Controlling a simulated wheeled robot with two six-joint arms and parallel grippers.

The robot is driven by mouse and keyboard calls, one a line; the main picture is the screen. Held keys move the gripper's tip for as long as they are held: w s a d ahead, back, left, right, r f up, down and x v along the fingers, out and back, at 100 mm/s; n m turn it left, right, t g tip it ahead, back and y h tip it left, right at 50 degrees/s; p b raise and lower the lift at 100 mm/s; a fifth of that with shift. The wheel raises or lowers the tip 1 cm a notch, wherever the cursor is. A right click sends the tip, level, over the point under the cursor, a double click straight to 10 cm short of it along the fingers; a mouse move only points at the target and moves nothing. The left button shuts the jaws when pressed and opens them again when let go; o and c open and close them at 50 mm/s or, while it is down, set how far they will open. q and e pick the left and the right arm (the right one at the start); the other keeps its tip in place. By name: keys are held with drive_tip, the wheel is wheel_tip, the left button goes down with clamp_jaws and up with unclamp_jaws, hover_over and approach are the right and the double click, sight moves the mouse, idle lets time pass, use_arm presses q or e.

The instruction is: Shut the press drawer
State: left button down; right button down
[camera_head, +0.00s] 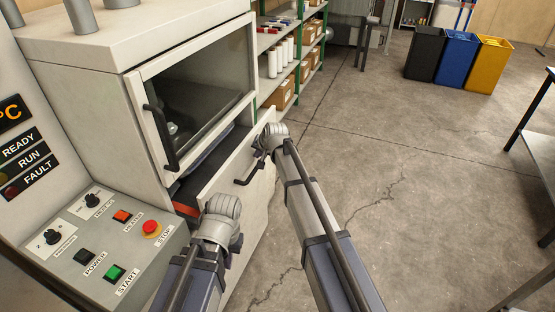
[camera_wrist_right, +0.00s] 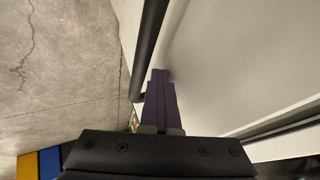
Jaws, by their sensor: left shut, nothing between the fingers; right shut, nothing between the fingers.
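The press drawer (camera_head: 235,162) is pulled out below the press's glazed door, its pale front panel facing right with a black bar handle (camera_head: 247,178). My right gripper (camera_head: 257,154) is at the drawer's front, close to the handle. In the right wrist view its dark fingers (camera_wrist_right: 160,76) are shut and empty, beside the black handle bar (camera_wrist_right: 149,40) and over the pale panel (camera_wrist_right: 230,60); I cannot tell whether they touch. My left gripper (camera_head: 215,208) is shut at the drawer's near end, its fingertips mostly hidden by the wrist. Part of the drawer's inside is hidden.
The press door (camera_head: 200,92) above is shut, with a black handle (camera_head: 160,137). A control box (camera_head: 105,240) with buttons stands at left. A shelf (camera_head: 285,75) is behind. Coloured bins (camera_head: 455,60) and a table (camera_head: 543,155) are at right. The floor between is clear.

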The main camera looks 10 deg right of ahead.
sight(246, 142)
drive_tip(key=w+a, duration=0.1)
drive_tip(key=a, duration=0.1)
drive_tip(key=w+a, duration=0.2)
drive_tip(key=a, duration=0.1)
drive_tip(key=shift+w+a, duration=0.5)
drive_tip(key=shift+a, duration=0.15)
drive_tip(key=shift+a+r, duration=0.1)
drive_tip(key=shift+a, duration=0.05)
drive_tip(key=shift+r, duration=0.1)
drive_tip(key=shift+s+r+p, duration=0.2)
drive_tip(key=shift+r+p, duration=0.2)
drive_tip(key=shift+p, duration=0.25)
drive_tip(key=p+v, duration=0.3)
drive_tip(key=v, duration=0.1)
drive_tip(key=p+v, duration=0.3)
drive_tip(key=v, duration=0.1)
drive_tip(key=shift+s+d, duration=0.15)
drive_tip(key=shift+d, duration=0.1)
drive_tip(key=shift+s+d+r+p, duration=0.2)
drive_tip(key=shift+s+r+p, duration=0.1)
drive_tip(key=shift+s+p, duration=0.1)
drive_tip(key=shift+f, duration=0.1)
